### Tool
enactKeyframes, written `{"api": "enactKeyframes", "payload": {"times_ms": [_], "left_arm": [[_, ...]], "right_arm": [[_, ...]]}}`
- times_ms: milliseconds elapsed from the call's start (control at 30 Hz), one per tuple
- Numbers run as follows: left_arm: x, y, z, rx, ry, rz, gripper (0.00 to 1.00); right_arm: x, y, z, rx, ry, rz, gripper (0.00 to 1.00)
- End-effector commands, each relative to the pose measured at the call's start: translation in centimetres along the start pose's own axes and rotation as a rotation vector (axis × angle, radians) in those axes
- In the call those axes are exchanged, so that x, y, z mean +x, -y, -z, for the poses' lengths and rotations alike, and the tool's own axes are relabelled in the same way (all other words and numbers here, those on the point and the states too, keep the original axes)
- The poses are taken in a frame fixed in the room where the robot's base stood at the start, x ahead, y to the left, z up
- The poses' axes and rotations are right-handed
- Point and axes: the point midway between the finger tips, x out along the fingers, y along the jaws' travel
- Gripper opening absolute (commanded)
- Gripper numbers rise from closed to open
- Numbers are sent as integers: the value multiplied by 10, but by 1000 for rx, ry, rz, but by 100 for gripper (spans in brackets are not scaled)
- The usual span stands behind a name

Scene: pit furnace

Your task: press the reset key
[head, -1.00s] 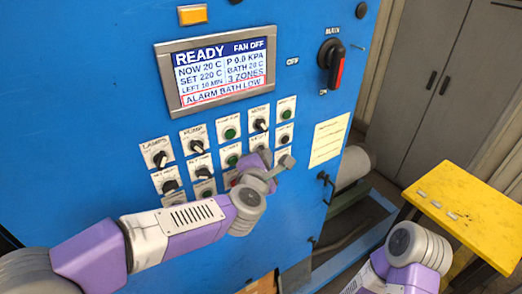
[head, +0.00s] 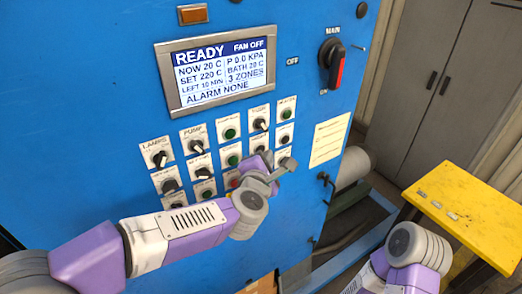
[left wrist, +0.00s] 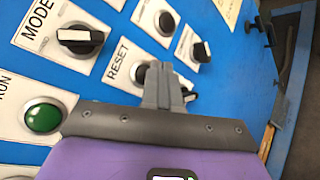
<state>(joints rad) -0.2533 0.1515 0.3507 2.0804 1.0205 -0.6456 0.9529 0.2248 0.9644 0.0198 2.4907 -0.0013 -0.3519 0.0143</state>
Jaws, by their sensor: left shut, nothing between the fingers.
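The reset key, a round black button (left wrist: 138,72) on a white plate marked RESET, shows in the left wrist view. My left gripper (left wrist: 158,72) is shut and empty, with its fingertips at the button's right side and partly over it. I cannot tell whether they touch it. In the head view the left gripper (head: 261,167) is at the lower right of the key panel, and the wrist hides the key there. The display (head: 220,73) reads READY, FAN OFF and ALARM NONE. My right gripper is out of view; only its arm shows at the lower right.
Several knobs and buttons surround the key, including a MODE knob (left wrist: 80,38) and a green button (left wrist: 43,118). An amber lamp (head: 192,14) looks unlit. The MAIN switch (head: 332,63) is at the upper right. A yellow table (head: 465,215) stands at the right.

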Motion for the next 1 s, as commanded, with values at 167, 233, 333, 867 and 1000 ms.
{"api": "enactKeyframes", "payload": {"times_ms": [167, 233, 333, 867, 1000], "left_arm": [[-2, 2, -2, 0, 0, 0, 0], [-2, 2, -2, 0, 1, 0, 0], [-2, 2, -2, 1, 1, 0, 0], [-34, 25, -25, 2, 2, 1, 0], [-37, 27, -27, 1, 1, 2, 0]], "right_arm": [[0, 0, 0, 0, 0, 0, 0], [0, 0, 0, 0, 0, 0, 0], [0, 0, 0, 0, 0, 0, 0], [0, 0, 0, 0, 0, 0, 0], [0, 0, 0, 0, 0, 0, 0]]}}
